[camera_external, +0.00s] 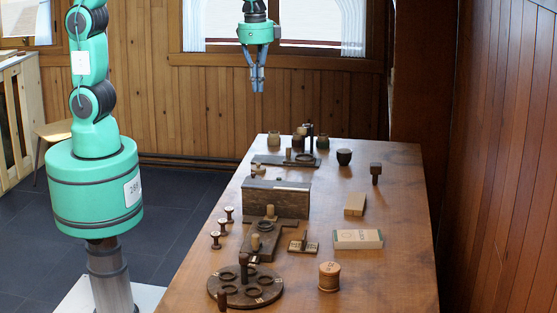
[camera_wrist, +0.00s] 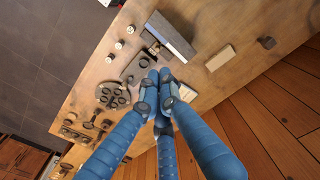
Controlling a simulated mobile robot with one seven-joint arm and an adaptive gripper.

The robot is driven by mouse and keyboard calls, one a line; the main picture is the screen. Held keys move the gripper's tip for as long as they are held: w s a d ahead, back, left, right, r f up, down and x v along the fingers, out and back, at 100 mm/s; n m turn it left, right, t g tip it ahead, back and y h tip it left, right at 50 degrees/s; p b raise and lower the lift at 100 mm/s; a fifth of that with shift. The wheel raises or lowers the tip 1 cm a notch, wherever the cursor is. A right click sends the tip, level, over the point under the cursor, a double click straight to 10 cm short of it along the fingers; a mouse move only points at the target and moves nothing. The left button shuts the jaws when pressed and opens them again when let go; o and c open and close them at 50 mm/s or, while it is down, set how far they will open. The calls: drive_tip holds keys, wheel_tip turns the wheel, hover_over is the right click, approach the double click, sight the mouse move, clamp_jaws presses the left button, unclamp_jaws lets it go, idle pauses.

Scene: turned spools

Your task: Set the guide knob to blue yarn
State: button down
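I cannot tell for sure which part is the guide knob, and I cannot make out blue yarn. A dark wooden base (camera_external: 262,248) with a pale upright peg (camera_external: 256,241) stands mid-table. A round dark plate (camera_external: 219,291) with several rings and a central post is in front of it; the plate also shows in the wrist view (camera_wrist: 113,95). My gripper (camera_external: 257,91) hangs high above the table's far end, apart from everything. Its blue fingers point down, with tips close together in the wrist view (camera_wrist: 159,76). Nothing shows between them; they hide part of the table.
Small spools (camera_external: 222,226) stand along the left edge. A dark long block (camera_external: 276,202) stands behind the base. A pale labelled box (camera_external: 358,239), a wooden block (camera_external: 355,204) and a round canister (camera_external: 329,277) stand at right. Jars (camera_external: 274,139) and a dark cup (camera_external: 344,157) are farther back.

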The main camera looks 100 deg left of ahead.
drive_tip(key=w+d+f+g+p, duration=0.1)
drive_tip(key=w+d+f, duration=0.1)
drive_tip(key=w+f, duration=0.3)
drive_tip(key=w+d+f+g+p, duration=0.1)
drive_tip(key=w+f, duration=0.4)
drive_tip(key=f, duration=0.7)
drive_tip(key=w+d+f+g+p, duration=0.1)
drive_tip(key=w+d+f+g, duration=0.1)
drive_tip(key=w+f, duration=0.4)
wheel_tip(320, 180, down, 3)
drive_tip(key=shift+d+f+m+g+y, duration=0.15)
drive_tip(key=shift+d+m+g+y, duration=0.2)
drive_tip(key=shift+d, duration=0.4)
drive_tip(key=shift+w, duration=0.1)
approach(277, 219)
drive_tip(key=f, duration=0.1)
drive_tip(key=w+f, duration=0.1)
drive_tip(key=f, duration=0.1)
drive_tip(key=w+f, duration=0.1)
drive_tip(key=shift+w+d+f, duration=0.1)
drive_tip(key=shift+w+f, duration=0.05)
drive_tip(key=s, duration=0.3)
drive_tip(key=shift+a+r, duration=0.2)
drive_tip(key=shift+a, duration=0.05)
drive_tip(key=shift+s+f, duration=0.1)
drive_tip(key=shift+s, duration=0.3)
drive_tip(key=shift+s, duration=0.1)
